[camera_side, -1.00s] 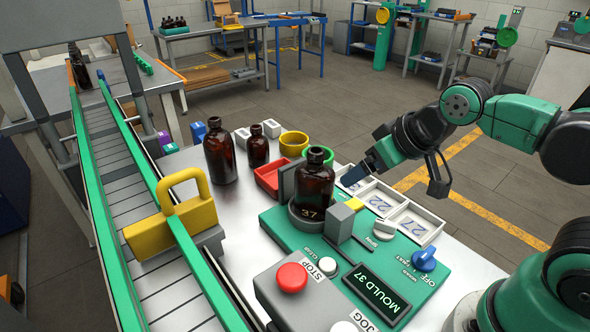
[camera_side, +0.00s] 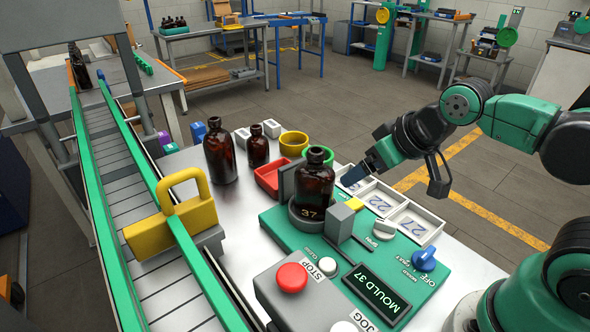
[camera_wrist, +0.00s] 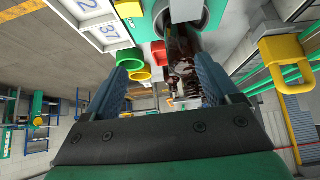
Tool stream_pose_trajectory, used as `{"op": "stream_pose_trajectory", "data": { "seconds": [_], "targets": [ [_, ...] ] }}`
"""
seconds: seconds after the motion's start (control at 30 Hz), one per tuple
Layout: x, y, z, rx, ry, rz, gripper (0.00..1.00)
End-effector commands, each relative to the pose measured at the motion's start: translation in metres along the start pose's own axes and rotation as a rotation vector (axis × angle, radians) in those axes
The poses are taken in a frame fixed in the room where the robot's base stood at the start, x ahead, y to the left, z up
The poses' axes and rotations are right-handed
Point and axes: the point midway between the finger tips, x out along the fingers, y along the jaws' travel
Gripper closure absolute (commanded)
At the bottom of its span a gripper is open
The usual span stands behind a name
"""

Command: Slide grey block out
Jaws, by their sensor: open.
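A small grey block (camera_side: 342,213) with a yellow side stands on the green fixture (camera_side: 285,232), just right of and in front of an amber bottle (camera_side: 314,182). The bottle stands upright in a dark round seat marked 37, with a dark grey plate (camera_side: 287,181) on its other side. My gripper (camera_side: 364,173) is behind and to the right of the bottle, above the numbered tray, apart from the block. In the wrist view, my gripper (camera_wrist: 164,70) has its two blue fingers apart with nothing gripped. I cannot make out the grey block clearly there.
The fixture has a blue knob (camera_side: 424,260) and a MOULD 37 display (camera_side: 377,294). A red stop button (camera_side: 292,277) is in front. A numbered white tray (camera_side: 417,225) lies behind. Two more amber bottles (camera_side: 219,155) stand left. A yellow padlock-shaped piece (camera_side: 190,220) straddles the conveyor rail.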

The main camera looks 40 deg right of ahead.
Motion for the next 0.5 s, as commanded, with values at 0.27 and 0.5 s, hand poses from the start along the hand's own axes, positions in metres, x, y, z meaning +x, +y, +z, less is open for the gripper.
{"op": "stream_pose_trajectory", "data": {
  "seconds": [0.27, 0.5],
  "targets": [
    [0.0, 0.0, 0.0, 0.0, 0.0, 0.0, 0.18],
    [0.0008, -0.0026, -0.0013, 0.0, -0.04, -0.005, 0.24]
  ]
}}
